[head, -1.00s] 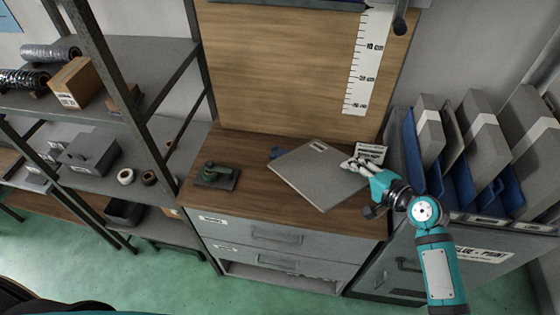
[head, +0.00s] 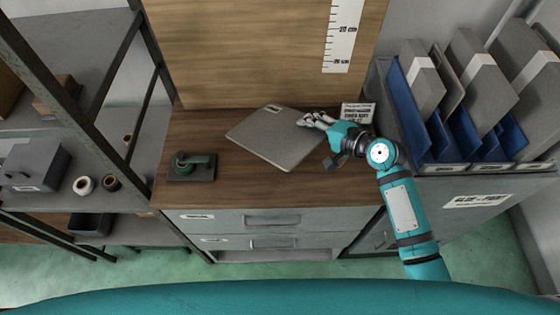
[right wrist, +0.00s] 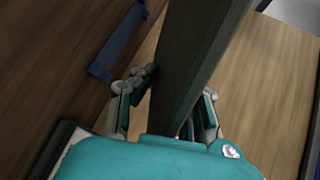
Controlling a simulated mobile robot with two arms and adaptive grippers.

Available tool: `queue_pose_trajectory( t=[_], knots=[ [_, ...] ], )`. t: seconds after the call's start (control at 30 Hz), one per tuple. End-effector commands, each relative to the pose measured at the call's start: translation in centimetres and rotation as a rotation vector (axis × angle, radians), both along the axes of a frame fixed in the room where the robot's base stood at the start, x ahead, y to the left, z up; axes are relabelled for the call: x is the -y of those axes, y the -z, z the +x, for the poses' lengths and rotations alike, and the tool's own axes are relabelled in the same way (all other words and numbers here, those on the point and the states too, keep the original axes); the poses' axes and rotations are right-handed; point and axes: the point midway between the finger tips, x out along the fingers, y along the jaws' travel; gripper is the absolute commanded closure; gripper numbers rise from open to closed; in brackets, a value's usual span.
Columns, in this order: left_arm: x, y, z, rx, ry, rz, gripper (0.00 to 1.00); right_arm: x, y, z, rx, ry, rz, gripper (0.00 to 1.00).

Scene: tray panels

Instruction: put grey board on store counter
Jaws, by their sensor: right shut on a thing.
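The grey board (head: 277,139) is a flat rectangle with a small pale label near its back edge. In the head view it is over the brown wooden top of the store counter (head: 230,186). I cannot tell whether it touches the top or hangs just above it. My right gripper (head: 307,121) is shut on the board's right edge. In the right wrist view the board (right wrist: 200,55) shows as a dark slab between the fingers (right wrist: 172,98). My left gripper is not in view.
A green tool on a dark base (head: 191,167) stands at the counter's left. A printed card (head: 357,113) is at the back right. Blue bins (head: 428,130) with grey boards stand at the right. A metal shelf (head: 60,68) is at the left. A blue strip (right wrist: 117,45) lies beyond the gripper.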

Motion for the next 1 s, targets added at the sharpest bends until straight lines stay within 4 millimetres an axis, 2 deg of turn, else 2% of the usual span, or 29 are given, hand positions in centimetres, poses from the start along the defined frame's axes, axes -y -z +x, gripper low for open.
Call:
queue_pose_trajectory(
  t=[0.03, 0.2, 0.37, 0.63, 0.67, 0.77, 1.0],
  knots=[
    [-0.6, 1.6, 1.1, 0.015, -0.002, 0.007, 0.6, 0.0, 1.6, 0.0, 0.001, 0.0, 0.001, 1.0],
    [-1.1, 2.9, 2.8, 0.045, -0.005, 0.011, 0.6, 0.0, 3.5, 0.0, 0.001, 0.0, 0.001, 1.0],
    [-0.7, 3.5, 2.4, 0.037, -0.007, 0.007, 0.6, 0.0, 4.3, 0.0, 0.0, -0.001, 0.001, 1.0],
    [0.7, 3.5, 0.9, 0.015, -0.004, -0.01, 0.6, 0.0, 4.3, 0.0, 0.0, -0.001, 0.001, 1.0],
    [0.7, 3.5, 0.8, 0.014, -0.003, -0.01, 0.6, 0.0, 4.3, 0.0, 0.001, -0.001, 0.0, 0.89],
    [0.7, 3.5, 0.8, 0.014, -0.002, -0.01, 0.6, 0.0, 4.3, 0.0, 0.001, -0.001, 0.0, 0.76],
    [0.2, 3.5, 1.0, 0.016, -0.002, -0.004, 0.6, 0.0, 4.3, 0.0, 0.001, 0.0, 0.0, 0.76]
  ],
)
